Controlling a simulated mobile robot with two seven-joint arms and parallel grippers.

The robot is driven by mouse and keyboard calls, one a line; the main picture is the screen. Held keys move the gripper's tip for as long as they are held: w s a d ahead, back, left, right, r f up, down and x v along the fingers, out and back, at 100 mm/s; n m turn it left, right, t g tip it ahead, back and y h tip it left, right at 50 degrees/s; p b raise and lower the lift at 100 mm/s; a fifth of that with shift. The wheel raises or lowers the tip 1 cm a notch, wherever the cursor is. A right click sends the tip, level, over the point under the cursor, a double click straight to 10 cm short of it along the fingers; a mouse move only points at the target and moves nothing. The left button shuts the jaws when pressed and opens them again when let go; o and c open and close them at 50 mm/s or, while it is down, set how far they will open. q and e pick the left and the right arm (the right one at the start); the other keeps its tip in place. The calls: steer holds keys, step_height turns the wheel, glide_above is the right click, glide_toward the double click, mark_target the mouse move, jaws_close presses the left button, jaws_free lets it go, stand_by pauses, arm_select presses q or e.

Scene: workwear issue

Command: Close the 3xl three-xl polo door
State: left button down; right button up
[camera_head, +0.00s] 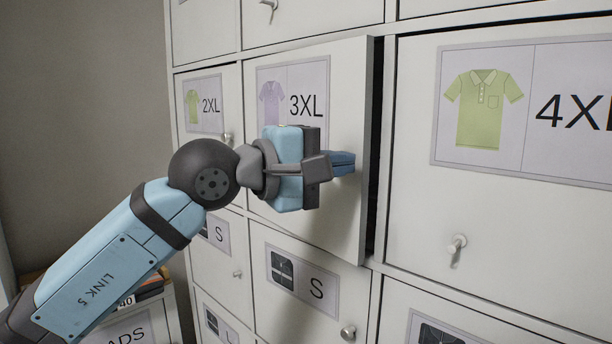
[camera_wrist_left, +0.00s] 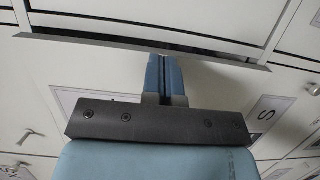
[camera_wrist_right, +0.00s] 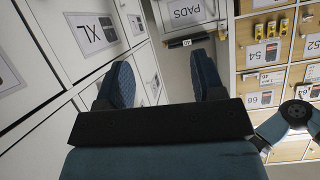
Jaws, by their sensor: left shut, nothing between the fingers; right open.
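The 3XL polo door (camera_head: 345,75) has a lilac polo picture and stands slightly ajar, a dark gap showing along its right edge. My left gripper (camera_head: 345,163) is shut and empty, its blue fingertips at the door's front face near the right edge; they seem to touch it. In the left wrist view the closed fingers (camera_wrist_left: 165,75) lie against the white door (camera_wrist_left: 100,70) just below its open edge. The door's knob is not visible, perhaps behind my gripper. My right gripper (camera_wrist_right: 165,82) is open and empty, seen only in the right wrist view.
The 2XL door (camera_head: 207,140) is to the left and the 4XL door (camera_head: 420,220) with its knob (camera_head: 457,250) to the right. Doors marked S (camera_head: 285,320) are below. The right wrist view shows shelves (camera_wrist_right: 265,85) with numbered labels and a PADS label (camera_wrist_right: 187,14).

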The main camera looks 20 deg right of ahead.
mark_target(362, 159)
arm_select(q)
steer(key=d, duration=0.3)
steer(key=shift+w+d, duration=0.5)
steer(key=shift+d, duration=0.3)
arm_select(e)
steer(key=shift+a+r+t, duration=0.1)
steer(key=shift+r+t, duration=0.2)
steer(key=shift+s+f, duration=0.1)
